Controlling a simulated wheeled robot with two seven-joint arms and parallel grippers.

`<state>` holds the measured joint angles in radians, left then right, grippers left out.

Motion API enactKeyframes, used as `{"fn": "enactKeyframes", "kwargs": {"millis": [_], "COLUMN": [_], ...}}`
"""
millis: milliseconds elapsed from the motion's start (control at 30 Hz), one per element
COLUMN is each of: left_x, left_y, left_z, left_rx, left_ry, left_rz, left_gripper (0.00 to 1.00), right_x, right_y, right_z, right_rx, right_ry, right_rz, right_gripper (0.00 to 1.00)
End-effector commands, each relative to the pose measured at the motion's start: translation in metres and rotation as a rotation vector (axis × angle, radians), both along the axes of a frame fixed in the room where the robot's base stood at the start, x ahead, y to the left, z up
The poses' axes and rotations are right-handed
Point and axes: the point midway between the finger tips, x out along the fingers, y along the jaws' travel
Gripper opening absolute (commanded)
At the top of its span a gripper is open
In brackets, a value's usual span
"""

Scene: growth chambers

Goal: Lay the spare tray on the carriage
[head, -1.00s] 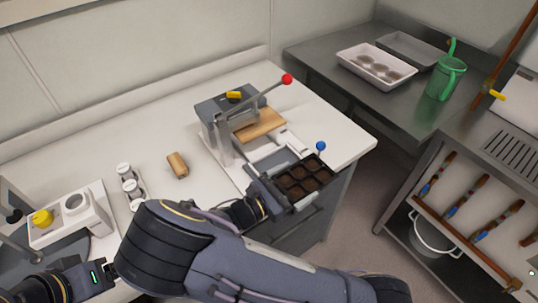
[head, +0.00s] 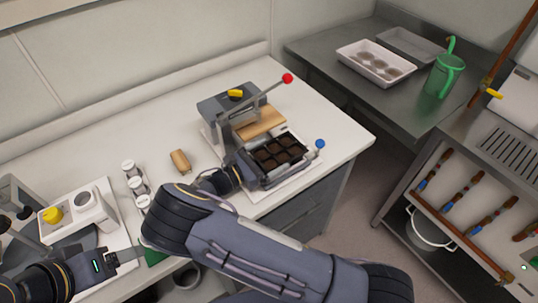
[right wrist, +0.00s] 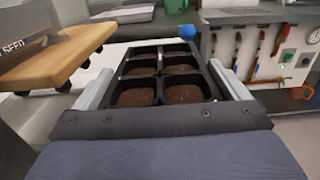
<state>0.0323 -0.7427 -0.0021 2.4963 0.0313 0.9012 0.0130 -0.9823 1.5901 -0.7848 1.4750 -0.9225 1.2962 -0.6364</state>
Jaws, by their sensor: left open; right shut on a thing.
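The spare tray (head: 279,152) is black with several square cells of dark soil. My right gripper (head: 262,160) is shut on it, and in the right wrist view its pale fingers lie along both sides of the tray (right wrist: 160,96). The tray is over the pale carriage area (head: 268,191) in front of the press, largely hiding it; I cannot tell whether the tray touches it. A blue knob (head: 320,143) stands at the far right corner, also in the right wrist view (right wrist: 187,32). My left gripper (head: 130,255) is open and empty at lower left.
The press (head: 228,110) with a red-knobbed lever (head: 287,78) and wooden board (head: 260,122) stands just behind the tray. A wooden roller (head: 180,161) and white jars (head: 137,184) lie to the left. A steel bench (head: 340,85) is at the back right.

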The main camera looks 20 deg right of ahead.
Motion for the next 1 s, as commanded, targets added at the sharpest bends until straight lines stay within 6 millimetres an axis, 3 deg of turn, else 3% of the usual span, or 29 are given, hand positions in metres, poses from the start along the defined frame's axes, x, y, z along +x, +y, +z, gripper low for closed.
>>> {"fn": "enactKeyframes", "kwargs": {"millis": [67,367,733,1000], "left_x": [0.0,0.0,0.0,0.0], "left_y": [0.0,0.0,0.0,0.0], "left_z": [0.0,-0.003,-0.023,-0.026], "left_rx": [0.0,0.0,0.0,0.0], "left_ry": [0.0,0.0,0.0,0.0], "left_rz": [0.0,0.0,0.0,0.0], "left_gripper": [0.71,0.71,0.71,0.71], "right_x": [0.0,-0.002,-0.02,-0.026], "right_y": [-0.001,0.004,0.057,0.07], "right_z": [0.0,-0.001,-0.003,0.0], "right_rx": [0.0,0.0,0.002,0.0], "right_ry": [0.001,-0.001,-0.002,0.001], "right_rz": [-0.002,0.0,0.0,-0.002], "right_gripper": [1.0,1.0,1.0,1.0]}}
